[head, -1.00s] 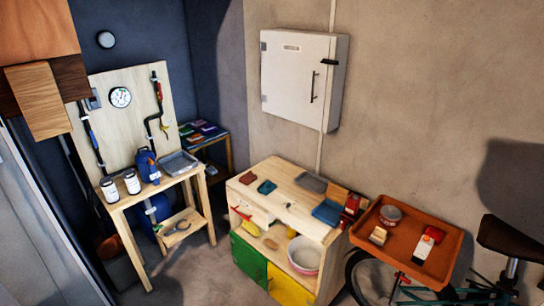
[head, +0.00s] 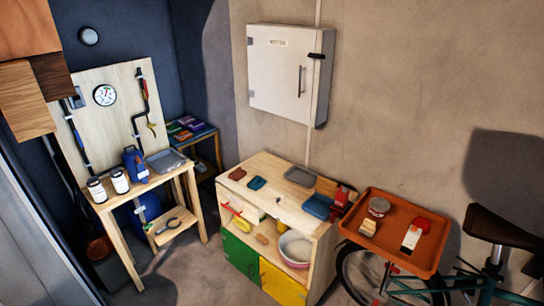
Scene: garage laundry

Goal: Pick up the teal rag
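A small folded teal-blue cloth (head: 257,183), which looks like the teal rag, lies flat on top of the wooden cabinet (head: 268,168). It is near the left part of the top, just right of a reddish-brown folded cloth (head: 237,174). Nothing covers it. Neither of my grippers shows in the head view.
On the cabinet top are also a grey tray (head: 301,176), a blue container (head: 317,206) and a red item (head: 341,196). An orange tray (head: 393,262) on a bicycle stands at the right. A workbench (head: 141,189) stands left. Floor between bench and cabinet is clear.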

